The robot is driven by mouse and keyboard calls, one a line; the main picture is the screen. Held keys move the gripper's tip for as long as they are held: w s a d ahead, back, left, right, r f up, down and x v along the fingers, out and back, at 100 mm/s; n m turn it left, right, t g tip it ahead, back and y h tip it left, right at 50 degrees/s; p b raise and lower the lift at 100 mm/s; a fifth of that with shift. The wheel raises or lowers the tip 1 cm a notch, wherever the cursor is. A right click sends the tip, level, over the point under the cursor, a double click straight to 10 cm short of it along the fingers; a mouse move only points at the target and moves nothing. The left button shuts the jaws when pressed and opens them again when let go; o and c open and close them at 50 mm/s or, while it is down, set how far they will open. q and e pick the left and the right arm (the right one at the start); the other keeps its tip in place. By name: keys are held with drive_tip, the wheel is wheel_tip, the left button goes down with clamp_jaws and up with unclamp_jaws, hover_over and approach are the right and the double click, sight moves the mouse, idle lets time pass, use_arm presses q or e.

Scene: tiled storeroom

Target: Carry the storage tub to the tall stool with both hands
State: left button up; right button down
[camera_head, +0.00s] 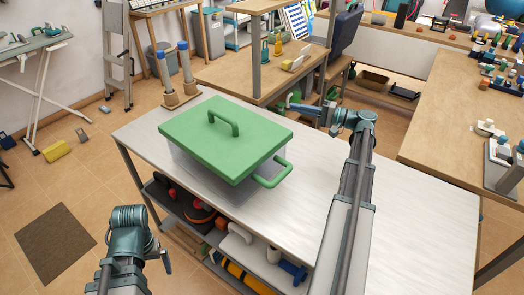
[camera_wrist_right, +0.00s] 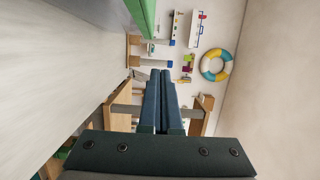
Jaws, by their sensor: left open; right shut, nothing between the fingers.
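The storage tub (camera_head: 222,140) has a green lid with a top handle, a clear body and a green side handle at its right end. It stands on a pale-topped worktable (camera_head: 330,225). My right gripper (camera_head: 291,103) is shut and empty, behind and to the right of the tub, apart from it. Its closed fingers also show in the right wrist view (camera_wrist_right: 164,82), with a green edge of the tub (camera_wrist_right: 143,14) at the top. My left gripper (camera_head: 165,258) is open in front of the worktable, apart from the tub; its fingers are partly hidden. I cannot pick out the tall stool.
Two blue-topped posts (camera_head: 184,62) stand at the table's back left corner. A wooden shelf unit (camera_head: 262,75) is behind the table, and a wooden bench (camera_head: 470,110) is at the right. The lower shelf holds several items. Floor at the left is mostly open, with a brown mat (camera_head: 55,243).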

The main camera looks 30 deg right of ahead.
wheel_tip(320, 180, down, 12)
drive_tip(key=b, duration=0.8)
drive_tip(key=shift+r+b, duration=0.25)
drive_tip(key=shift+b, duration=0.15)
use_arm(q)
wheel_tip(320, 180, down, 12)
drive_tip(key=shift+r, duration=0.25)
use_arm(e)
drive_tip(key=shift+a+r, duration=0.1)
drive_tip(key=x, duration=1)
drive_tip(key=shift+s+a, duration=0.3)
drive_tip(key=shift+a, duration=0.25)
drive_tip(key=shift+s+a, duration=0.25)
drive_tip(key=shift+a, duration=0.3)
drive_tip(key=shift+s+a, duration=0.2)
drive_tip(key=shift+a, duration=0.45)
drive_tip(key=shift+a, duration=0.1)
